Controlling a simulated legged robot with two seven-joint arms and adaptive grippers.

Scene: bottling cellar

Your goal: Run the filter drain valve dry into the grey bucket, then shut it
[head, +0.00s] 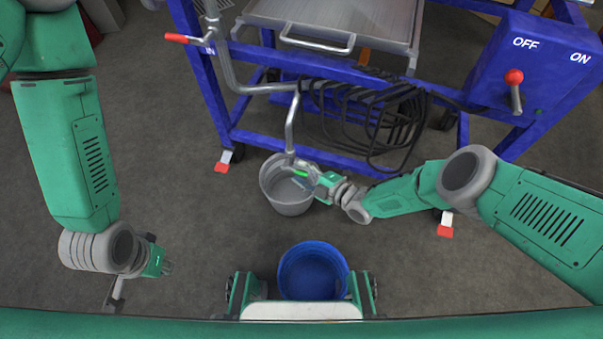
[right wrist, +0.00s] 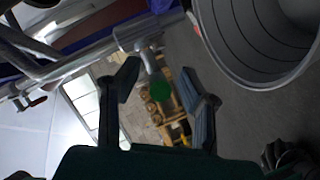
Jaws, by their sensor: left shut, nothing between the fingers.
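The grey bucket (head: 289,209) stands on the floor under the bent drain pipe (head: 291,128) of the blue-framed filter. Its wall also fills the upper right of the right wrist view (right wrist: 262,50). A green valve handle (head: 300,174) shows at the pipe's lower end, above the bucket. My right gripper (head: 303,178) is beside it; in the right wrist view its fingers are spread, with the green handle (right wrist: 160,94) appearing between them. I cannot tell whether they touch it. I see no clear stream of liquid. My left gripper (head: 166,268) is shut and empty, low at left.
A blue bucket (head: 313,293) stands in front of me. A red-handled valve (head: 184,38) marked IN is at upper left. Coiled black cable (head: 385,125) hangs from the frame. Floor at left is clear.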

